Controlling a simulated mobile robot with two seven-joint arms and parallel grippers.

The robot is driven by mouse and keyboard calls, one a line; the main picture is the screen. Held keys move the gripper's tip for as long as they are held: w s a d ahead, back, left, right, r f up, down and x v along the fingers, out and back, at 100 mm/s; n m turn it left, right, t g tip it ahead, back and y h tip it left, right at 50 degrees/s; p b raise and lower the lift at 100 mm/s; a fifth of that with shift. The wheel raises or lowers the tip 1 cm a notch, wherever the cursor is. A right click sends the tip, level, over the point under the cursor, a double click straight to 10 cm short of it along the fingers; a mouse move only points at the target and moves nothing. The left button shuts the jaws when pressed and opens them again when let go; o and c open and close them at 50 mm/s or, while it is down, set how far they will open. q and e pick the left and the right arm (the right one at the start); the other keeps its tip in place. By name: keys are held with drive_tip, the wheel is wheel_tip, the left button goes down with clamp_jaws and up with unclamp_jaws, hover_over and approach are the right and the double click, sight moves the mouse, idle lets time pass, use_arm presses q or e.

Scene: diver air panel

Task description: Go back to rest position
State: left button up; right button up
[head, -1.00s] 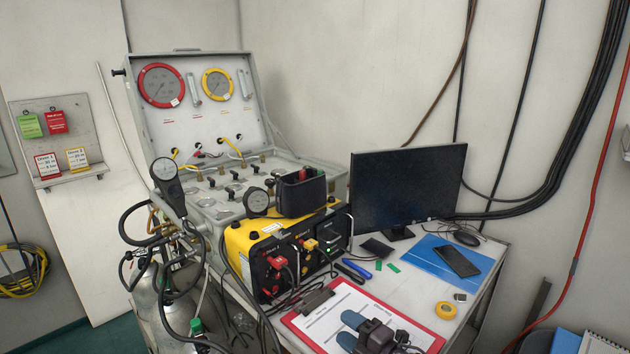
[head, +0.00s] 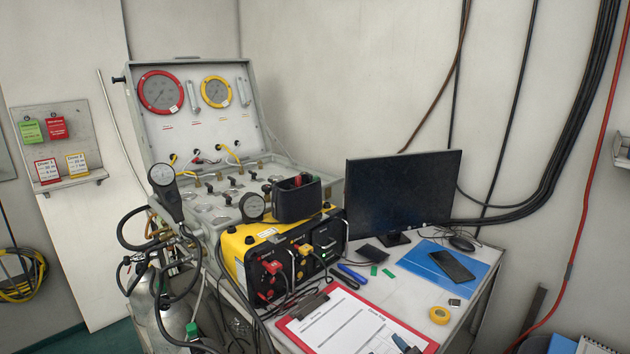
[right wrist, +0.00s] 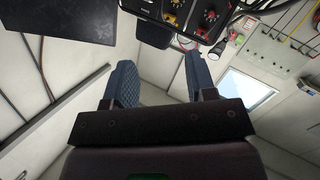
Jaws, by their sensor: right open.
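My right gripper (right wrist: 160,82) is open and empty in the right wrist view, its two blue padded fingers apart. My left gripper is not in view.
The yellow and black comms box (head: 232,246), monitor (head: 403,196), blue folder (head: 475,267) and yellow tape roll (head: 439,315) are on the table. The open gauge panel (head: 200,130) stands behind, with a gas cylinder (head: 172,315) at left. Hoses hang around it.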

drive_tip(key=s+d+f+m+g+h, duration=0.1)
drive_tip(key=s+d+f+m+h, duration=0.1)
drive_tip(key=s+d+f, duration=0.2)
drive_tip(key=s+d+f+m+g+h, duration=0.1)
drive_tip(key=s+d+f+m+h, duration=0.1)
drive_tip(key=s, duration=0.9)
drive_tip(key=s+d+f+m+g+h, duration=0.1)
drive_tip(key=s+d+f+m+h, duration=0.1)
drive_tip(key=s+d+f+m, duration=0.2)
drive_tip(key=s+d+f, duration=0.3)
drive_tip(key=s, duration=0.1)
drive_tip(key=shift+g, duration=0.3)
drive_tip(key=shift+s+f, duration=0.1)
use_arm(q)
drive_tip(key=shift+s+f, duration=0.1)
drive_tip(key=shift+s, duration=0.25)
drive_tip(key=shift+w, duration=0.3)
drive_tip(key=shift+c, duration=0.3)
